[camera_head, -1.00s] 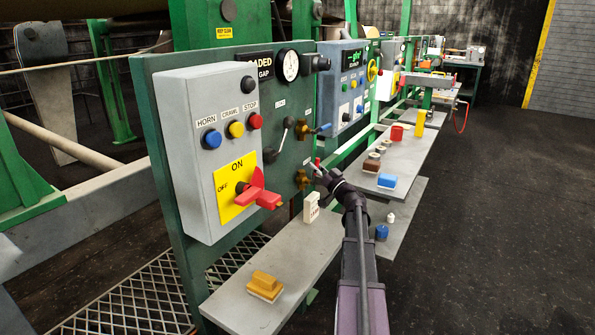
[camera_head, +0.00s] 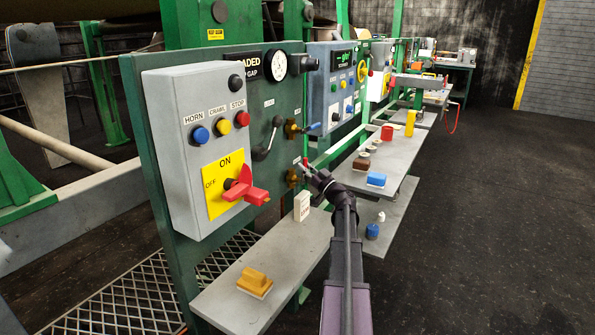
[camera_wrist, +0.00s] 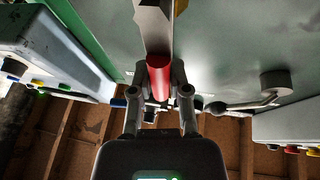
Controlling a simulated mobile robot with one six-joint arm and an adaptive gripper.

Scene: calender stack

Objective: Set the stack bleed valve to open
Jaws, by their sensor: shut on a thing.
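Two brass valves are on the dark green panel. The lower brass valve (camera_head: 292,178) has a red handle (camera_head: 304,163), and the upper valve (camera_head: 291,129) has a blue handle (camera_head: 312,127). The valve labels are too small to read, so I cannot tell by name which is the stack bleed valve. My gripper (camera_head: 308,171) is at the lower valve, shut on the red handle. In the wrist view the red handle (camera_wrist: 159,78) lies between the fingers of my gripper (camera_wrist: 159,88). The handle's exact angle is hard to tell.
A grey box (camera_head: 185,150) with buttons and a red rotary switch (camera_head: 244,187) juts out left of the valves. A black lever (camera_head: 267,140) is beside them. Below, a shelf (camera_head: 225,290) holds a yellow block (camera_head: 255,280) and a white block (camera_head: 302,206). Open floor lies right.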

